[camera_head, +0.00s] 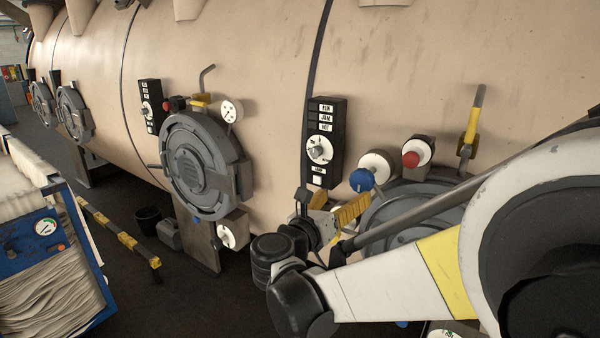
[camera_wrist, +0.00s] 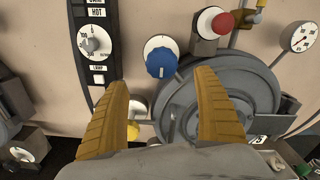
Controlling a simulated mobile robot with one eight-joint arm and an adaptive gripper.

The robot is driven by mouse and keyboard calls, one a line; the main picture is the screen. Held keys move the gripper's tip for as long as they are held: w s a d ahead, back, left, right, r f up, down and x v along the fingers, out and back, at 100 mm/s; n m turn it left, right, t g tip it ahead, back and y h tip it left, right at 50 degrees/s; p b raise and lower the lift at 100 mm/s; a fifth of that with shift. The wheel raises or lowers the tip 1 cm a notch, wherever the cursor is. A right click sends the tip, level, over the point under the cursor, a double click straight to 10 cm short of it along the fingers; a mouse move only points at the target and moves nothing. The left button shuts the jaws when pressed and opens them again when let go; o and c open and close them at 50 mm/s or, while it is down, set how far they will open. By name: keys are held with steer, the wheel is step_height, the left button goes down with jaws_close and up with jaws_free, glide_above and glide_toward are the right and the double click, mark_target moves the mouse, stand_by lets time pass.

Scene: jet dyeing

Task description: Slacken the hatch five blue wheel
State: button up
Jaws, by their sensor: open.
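The blue wheel (camera_head: 362,180) sits on a round white base on the beige vessel wall, at the upper left of a grey round hatch (camera_head: 400,205). In the wrist view the blue wheel (camera_wrist: 161,62) shows just ahead of the gap between my fingertips. My gripper (camera_wrist: 163,80) is open, with one yellow ribbed finger to each side of that gap and nothing held. In the head view my gripper (camera_head: 345,213) is just below and left of the wheel; contact cannot be told. My arm hides much of the hatch. A plate beside it is too small to read surely.
A red button (camera_head: 411,159) is right of the blue wheel. A black panel with a white dial (camera_head: 319,150) is to the left. A yellow-handled lever (camera_head: 474,115) is at upper right. A yellow knob (camera_wrist: 133,131) is below the wheel. Another hatch (camera_head: 195,168) is further left.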

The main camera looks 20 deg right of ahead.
mark_target(359, 183)
steer(key=b+x, duration=0.1)
steer(key=x, duration=1)
steer(key=shift+d, duration=0.2)
steer(key=c, duration=1.2)
